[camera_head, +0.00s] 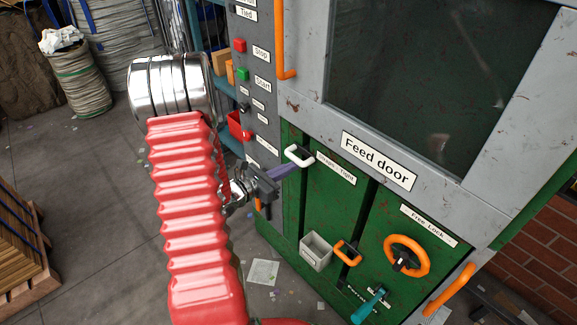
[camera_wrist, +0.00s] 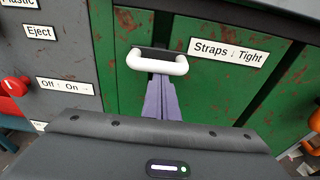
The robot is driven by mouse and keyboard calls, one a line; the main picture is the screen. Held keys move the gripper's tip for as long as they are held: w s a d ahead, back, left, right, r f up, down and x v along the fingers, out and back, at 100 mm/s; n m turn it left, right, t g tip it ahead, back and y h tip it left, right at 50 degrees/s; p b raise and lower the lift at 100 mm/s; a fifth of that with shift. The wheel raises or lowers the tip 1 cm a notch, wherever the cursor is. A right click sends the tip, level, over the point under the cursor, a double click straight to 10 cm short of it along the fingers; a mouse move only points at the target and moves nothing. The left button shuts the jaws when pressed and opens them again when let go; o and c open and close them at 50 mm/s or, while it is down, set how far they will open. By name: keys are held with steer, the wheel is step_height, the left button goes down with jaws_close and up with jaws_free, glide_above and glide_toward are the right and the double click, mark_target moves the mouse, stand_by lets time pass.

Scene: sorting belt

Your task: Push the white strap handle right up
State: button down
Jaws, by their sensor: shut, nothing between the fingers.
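The white strap handle (camera_head: 299,156) is a U-shaped bar on the green panel, left of a label that reads "Straps" and "Tight" with a down arrow between the words. In the wrist view the handle (camera_wrist: 158,63) is at the upper middle, its bar hanging below a dark slot. My gripper (camera_head: 294,168) is shut and empty, its purple fingers pointing at the panel just below the handle. In the wrist view the fingertips (camera_wrist: 160,80) reach up to the bar's lower edge; I cannot tell whether they touch it.
An orange wheel (camera_head: 407,256), an orange handle (camera_head: 347,252), a grey bin (camera_head: 316,250) and a teal lever (camera_head: 369,305) are lower on the panel. A red knob (camera_wrist: 15,86) and labelled buttons are on the grey column at left. Open floor lies left.

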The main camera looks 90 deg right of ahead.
steer(key=shift+d+r, duration=0.1)
steer(key=shift+r, duration=0.1)
steer(key=shift+f, duration=0.1)
steer(key=w+a+f, duration=0.2)
steer(key=w+a, duration=0.4)
steer(key=w, duration=0.1)
steer(key=shift+w+f, duration=0.15)
steer(key=shift+f, duration=0.2)
stand_by(0.4)
stand_by(0.7)
